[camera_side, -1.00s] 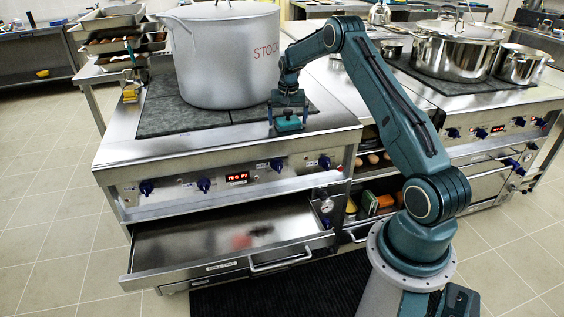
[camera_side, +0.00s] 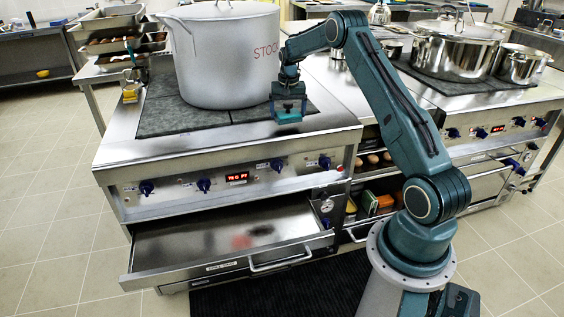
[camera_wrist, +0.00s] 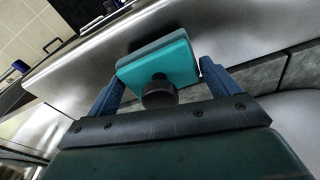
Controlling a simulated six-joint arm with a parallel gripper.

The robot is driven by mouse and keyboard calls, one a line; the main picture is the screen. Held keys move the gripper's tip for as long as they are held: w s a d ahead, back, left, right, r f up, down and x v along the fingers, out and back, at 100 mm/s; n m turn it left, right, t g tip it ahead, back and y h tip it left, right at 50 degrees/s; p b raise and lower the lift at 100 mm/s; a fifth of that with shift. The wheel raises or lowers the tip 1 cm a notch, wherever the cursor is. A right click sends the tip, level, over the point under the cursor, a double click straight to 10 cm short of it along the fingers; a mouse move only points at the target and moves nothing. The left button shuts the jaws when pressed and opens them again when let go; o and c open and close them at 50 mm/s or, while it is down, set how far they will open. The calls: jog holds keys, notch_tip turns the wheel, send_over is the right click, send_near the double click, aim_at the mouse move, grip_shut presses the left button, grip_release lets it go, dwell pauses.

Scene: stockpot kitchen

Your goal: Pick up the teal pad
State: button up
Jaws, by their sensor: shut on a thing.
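The teal pad (camera_side: 288,117) is at my gripper (camera_side: 289,111), above the front right part of the steel stove top in the side view. In the wrist view the teal pad (camera_wrist: 162,64) has a grey layer along its far edge and a round black knob facing the camera. The blue fingers of my gripper (camera_wrist: 157,75) stand on either side of the pad, shut on it. Whether the pad's underside touches the steel is hard to tell.
A large stockpot (camera_side: 225,60) stands on the dark cooking plate (camera_side: 165,118) just left of my gripper. An open drawer (camera_side: 200,250) juts out below. Lidded steel pots (camera_side: 452,58) stand on the stove at right. Bare steel (camera_side: 170,152) lies along the front.

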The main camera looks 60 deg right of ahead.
aim_at(288, 103)
notch_tip(288, 103, up, 17)
jog(key=shift+r, duration=0.15)
dwell(0.4)
dwell(0.3)
